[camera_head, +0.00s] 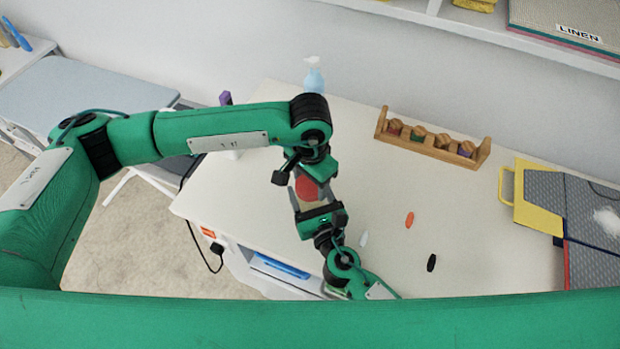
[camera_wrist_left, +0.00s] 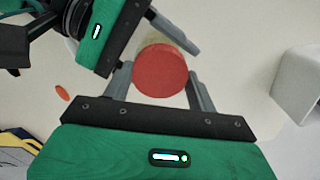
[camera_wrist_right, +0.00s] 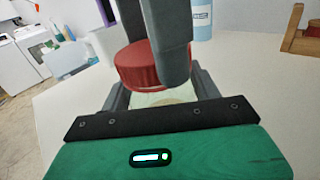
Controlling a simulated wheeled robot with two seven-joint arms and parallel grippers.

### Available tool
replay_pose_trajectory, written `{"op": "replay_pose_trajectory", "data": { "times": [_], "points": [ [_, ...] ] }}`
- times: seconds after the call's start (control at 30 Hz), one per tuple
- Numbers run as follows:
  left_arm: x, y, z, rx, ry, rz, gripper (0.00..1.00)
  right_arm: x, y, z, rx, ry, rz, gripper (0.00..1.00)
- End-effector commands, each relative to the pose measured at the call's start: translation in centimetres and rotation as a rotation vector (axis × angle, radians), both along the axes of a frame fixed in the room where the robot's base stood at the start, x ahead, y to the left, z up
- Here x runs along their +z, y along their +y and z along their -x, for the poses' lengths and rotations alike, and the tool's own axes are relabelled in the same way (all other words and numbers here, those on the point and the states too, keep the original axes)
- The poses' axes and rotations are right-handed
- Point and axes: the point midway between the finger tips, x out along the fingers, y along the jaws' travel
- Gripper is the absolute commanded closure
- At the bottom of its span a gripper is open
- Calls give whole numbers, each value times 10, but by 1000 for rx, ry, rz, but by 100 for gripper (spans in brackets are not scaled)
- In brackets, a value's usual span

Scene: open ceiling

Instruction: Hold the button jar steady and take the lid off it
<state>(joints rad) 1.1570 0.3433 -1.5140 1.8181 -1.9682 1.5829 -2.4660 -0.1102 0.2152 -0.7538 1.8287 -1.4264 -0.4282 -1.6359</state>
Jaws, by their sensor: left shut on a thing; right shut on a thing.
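The button jar has a red lid (camera_head: 307,188) and a pale body (camera_wrist_right: 168,96); it stands upright near the left part of the white table. My left gripper (camera_head: 309,182) comes from above and is shut on the lid; the left wrist view shows the round red top (camera_wrist_left: 160,70) between its fingers. My right gripper (camera_wrist_right: 162,90) is shut around the jar's body, below the lid, from the near side. In the right wrist view the lid sits over the body, partly hidden by a left finger. I cannot tell whether there is a gap between them.
Orange (camera_head: 409,219), white (camera_head: 364,239) and black (camera_head: 431,262) small pieces lie right of the jar. The table between is mostly clear.

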Motion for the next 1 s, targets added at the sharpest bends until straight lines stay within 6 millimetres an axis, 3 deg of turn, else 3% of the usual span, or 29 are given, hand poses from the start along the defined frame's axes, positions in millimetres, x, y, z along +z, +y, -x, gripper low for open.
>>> {"op": "replay_pose_trajectory", "data": {
  "times": [0.13,0.27,1.0],
  "points": [
    [0,0,0,26,-1,-1,69,-1,0,0,0,2,1,100],
    [0,0,0,157,-1,-1,70,-1,0,0,0,2,1,100],
    [1,1,0,1350,-1,-1,70,-1,0,0,-1,2,1,100]
  ]
}}
